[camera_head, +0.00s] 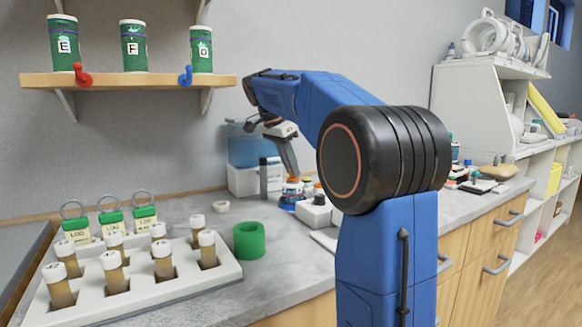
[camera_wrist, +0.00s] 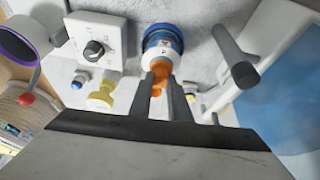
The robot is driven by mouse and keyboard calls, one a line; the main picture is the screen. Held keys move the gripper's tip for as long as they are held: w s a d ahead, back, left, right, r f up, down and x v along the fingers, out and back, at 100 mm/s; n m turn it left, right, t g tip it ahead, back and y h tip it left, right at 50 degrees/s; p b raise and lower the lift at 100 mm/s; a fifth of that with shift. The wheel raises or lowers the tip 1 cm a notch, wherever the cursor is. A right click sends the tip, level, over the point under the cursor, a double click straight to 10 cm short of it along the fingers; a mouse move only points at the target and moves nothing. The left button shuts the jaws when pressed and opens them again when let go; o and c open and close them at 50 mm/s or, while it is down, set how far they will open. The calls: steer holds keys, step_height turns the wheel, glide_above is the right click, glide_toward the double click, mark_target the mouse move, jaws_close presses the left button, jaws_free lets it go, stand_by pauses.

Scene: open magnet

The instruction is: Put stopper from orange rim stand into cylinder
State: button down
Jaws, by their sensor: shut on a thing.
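My gripper (camera_wrist: 162,80) points down over the bench, with its two dark fingers shut on a small orange piece (camera_wrist: 157,76), which looks like the stopper. Just beyond the fingertips in the wrist view is a blue and white round thing (camera_wrist: 161,40) with an orange band. I cannot tell whether the orange piece touches it. In the head view my gripper (camera_head: 291,172) is small, just above a cluster of orange, white and blue things (camera_head: 290,196), and its fingertips are hard to make out. I cannot clearly identify the cylinder.
A white box with a black knob (camera_wrist: 95,42) stands close by. Yellow (camera_wrist: 101,97) and blue (camera_wrist: 80,79) small pieces are near it. A grey post (camera_wrist: 235,55) and a blue tank (camera_wrist: 288,85) are to the right. A green ring (camera_head: 249,240) and vial rack (camera_head: 225,270) sit at the front left.

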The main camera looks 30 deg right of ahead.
steer(key=c, duration=1.7)
jaws_free()
steer(key=shift+f, duration=0.1)
steer(key=shift+o, duration=0.2)
steer(key=v, duration=1.2)
